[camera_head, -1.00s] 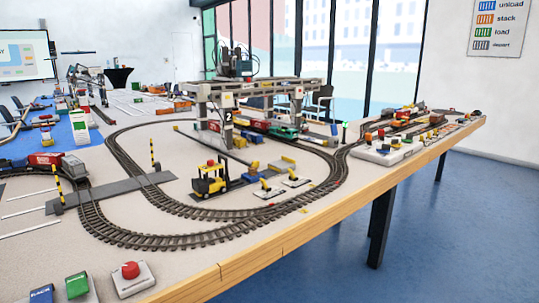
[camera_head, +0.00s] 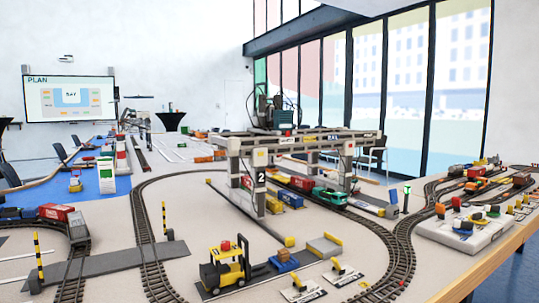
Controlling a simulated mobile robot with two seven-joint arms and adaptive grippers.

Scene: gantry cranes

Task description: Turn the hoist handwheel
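A grey gantry crane (camera_head: 300,143) marked with the number 2 stands over the tracks in the middle of the table. A dark hoist unit (camera_head: 277,112) with black loops or cables sits on top of it. I cannot make out a handwheel clearly at this distance. A green locomotive (camera_head: 330,196) and a red wagon (camera_head: 302,184) stand under the crane. Neither of my grippers is in view.
A yellow forklift (camera_head: 226,268) stands in front of the crane. Track loops and striped posts (camera_head: 38,255) cover the left. A control panel (camera_head: 465,228) with coloured parts is at right. The table edge (camera_head: 480,270) runs along the right, with blue floor beyond.

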